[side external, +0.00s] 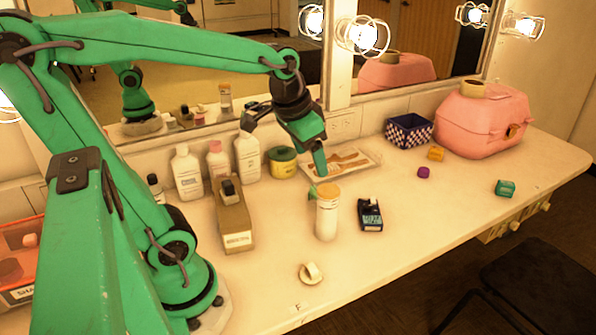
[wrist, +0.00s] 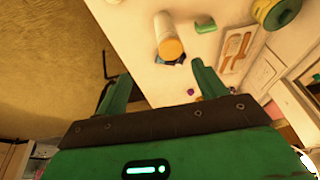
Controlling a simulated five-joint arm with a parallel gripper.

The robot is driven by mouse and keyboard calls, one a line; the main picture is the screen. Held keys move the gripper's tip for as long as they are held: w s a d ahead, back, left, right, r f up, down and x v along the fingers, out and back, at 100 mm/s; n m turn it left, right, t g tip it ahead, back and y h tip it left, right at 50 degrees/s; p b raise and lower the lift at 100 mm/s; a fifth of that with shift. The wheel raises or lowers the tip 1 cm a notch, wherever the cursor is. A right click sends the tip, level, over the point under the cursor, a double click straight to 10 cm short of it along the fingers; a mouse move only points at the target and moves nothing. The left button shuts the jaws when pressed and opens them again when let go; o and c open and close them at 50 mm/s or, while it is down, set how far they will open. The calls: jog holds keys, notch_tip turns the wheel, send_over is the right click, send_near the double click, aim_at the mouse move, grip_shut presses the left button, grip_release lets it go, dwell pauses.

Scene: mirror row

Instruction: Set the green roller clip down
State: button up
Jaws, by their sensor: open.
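The green roller clip (wrist: 206,25) lies on the pale counter in the wrist view, between the orange-lidded white bottle (wrist: 171,46) and the green jar (wrist: 275,12). In the side view a bit of the clip (side external: 312,191) shows just left of the bottle's lid, partly hidden by the bottle. My gripper (wrist: 161,70) is open, with nothing between its fingers. The clip is apart from the fingers, beyond their tips. In the side view my gripper (side external: 321,167) points down above the counter behind the bottle; only one finger shows clearly.
The bottle (side external: 327,215) stands close to my gripper. A dark labelled device (side external: 370,214), a purple piece (side external: 423,172), an orange piece (side external: 436,153) and a teal piece (side external: 505,188) lie to the right. A tray (side external: 345,163) lies behind. The right front counter is mostly clear.

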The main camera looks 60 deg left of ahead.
jog(key=s+d+t, duration=0.1)
jog(key=s+d, duration=0.3)
jog(key=s, duration=0.3)
jog(key=shift+d+t+h, duration=0.2)
jog(key=shift+t+h, duration=0.1)
jog(key=shift+t, duration=0.1)
